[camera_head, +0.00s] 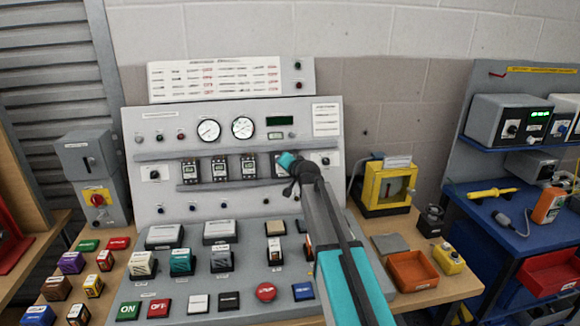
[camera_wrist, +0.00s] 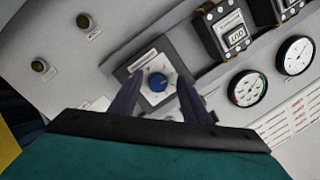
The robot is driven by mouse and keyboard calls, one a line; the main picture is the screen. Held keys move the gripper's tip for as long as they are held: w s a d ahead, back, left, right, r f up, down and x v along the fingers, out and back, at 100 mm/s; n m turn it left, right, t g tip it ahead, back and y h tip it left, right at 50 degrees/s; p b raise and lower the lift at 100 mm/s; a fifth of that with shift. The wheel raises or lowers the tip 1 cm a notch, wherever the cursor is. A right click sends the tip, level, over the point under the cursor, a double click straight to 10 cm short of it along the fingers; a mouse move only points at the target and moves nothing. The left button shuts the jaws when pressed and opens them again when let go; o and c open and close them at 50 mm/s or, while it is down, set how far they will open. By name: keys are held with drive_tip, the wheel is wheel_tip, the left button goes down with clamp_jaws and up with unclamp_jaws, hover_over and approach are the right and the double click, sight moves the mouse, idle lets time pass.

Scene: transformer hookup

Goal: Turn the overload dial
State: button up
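A blue dial (camera_wrist: 158,82) with a pale pointer mark sits on a white square plate on the grey panel, in the wrist view. Its label is too small to read. In the head view a small dark knob on a white plate (camera_head: 325,160), right of the row of meters, appears to be this dial. My gripper (camera_wrist: 160,77) has its two dark fingers apart, one on each side of the dial in the wrist view. Whether they touch it cannot be told. In the head view my gripper (camera_head: 298,172) is at the panel's right part, its fingertips hidden.
Digital meters (camera_wrist: 228,32) and round gauges (camera_wrist: 248,88) are close beside the dial in the wrist view. The sloping desk (camera_head: 190,265) below carries several switches and buttons. A yellow framed box (camera_head: 388,187) stands right of the panel. A blue bench (camera_head: 510,230) stands farther right.

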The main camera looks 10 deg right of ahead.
drive_tip(key=shift+d, duration=0.2)
drive_tip(key=shift+r, duration=0.1)
drive_tip(key=b+v, duration=0.3)
drive_tip(key=v, duration=1)
drive_tip(key=shift+s, duration=0.45)
